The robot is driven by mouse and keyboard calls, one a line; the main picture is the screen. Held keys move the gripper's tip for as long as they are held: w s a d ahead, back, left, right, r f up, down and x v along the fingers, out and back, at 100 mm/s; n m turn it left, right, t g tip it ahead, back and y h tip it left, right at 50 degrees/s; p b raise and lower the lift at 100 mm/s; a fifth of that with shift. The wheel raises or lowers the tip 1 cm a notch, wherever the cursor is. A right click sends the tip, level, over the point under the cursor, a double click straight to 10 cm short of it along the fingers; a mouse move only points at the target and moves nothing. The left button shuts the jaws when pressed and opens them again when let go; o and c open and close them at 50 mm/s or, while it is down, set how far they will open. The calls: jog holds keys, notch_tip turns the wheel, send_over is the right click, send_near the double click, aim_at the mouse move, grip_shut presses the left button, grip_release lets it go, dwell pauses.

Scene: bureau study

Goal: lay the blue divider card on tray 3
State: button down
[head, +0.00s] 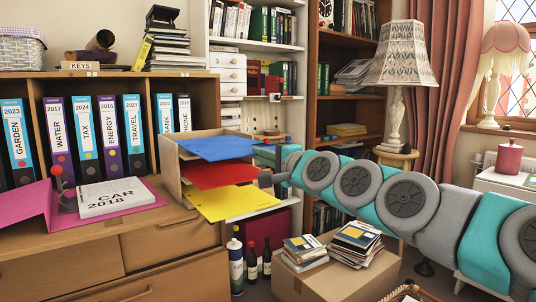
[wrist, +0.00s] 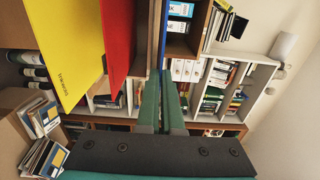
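The blue divider card (head: 215,149) is at the top of a wooden tray stack (head: 171,165), jutting out to the right. In the wrist view the blue card (wrist: 164,32) shows edge-on as a thin strip running in line with the gap between my fingers. My gripper (wrist: 161,85) has its fingers close together, one on each side of that strip, and looks shut on the card's outer edge. In the head view my gripper (head: 266,155) is at the card's right end. I see no tray numbers, and the inside of the stack is mostly hidden.
A red card (head: 215,176) and a yellow card (head: 235,202) jut from the levels below. Binders (head: 83,135) stand left of the stack. A white book (head: 115,197) and a pink folder (head: 28,213) lie on the bureau. Bottles (head: 237,262) and a box (head: 335,283) stand below.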

aim_at(241, 147)
jog(key=shift+p+x, duration=1.1)
jog(key=shift+x, duration=3.1)
jog(key=shift+w+a, duration=0.2)
jog(key=shift+w, duration=0.05)
jog(key=shift+w+f, duration=0.1)
jog(key=shift+w, duration=0.05)
jog(key=shift+f, duration=0.4)
jog(key=c, duration=1.1)
grip_release()
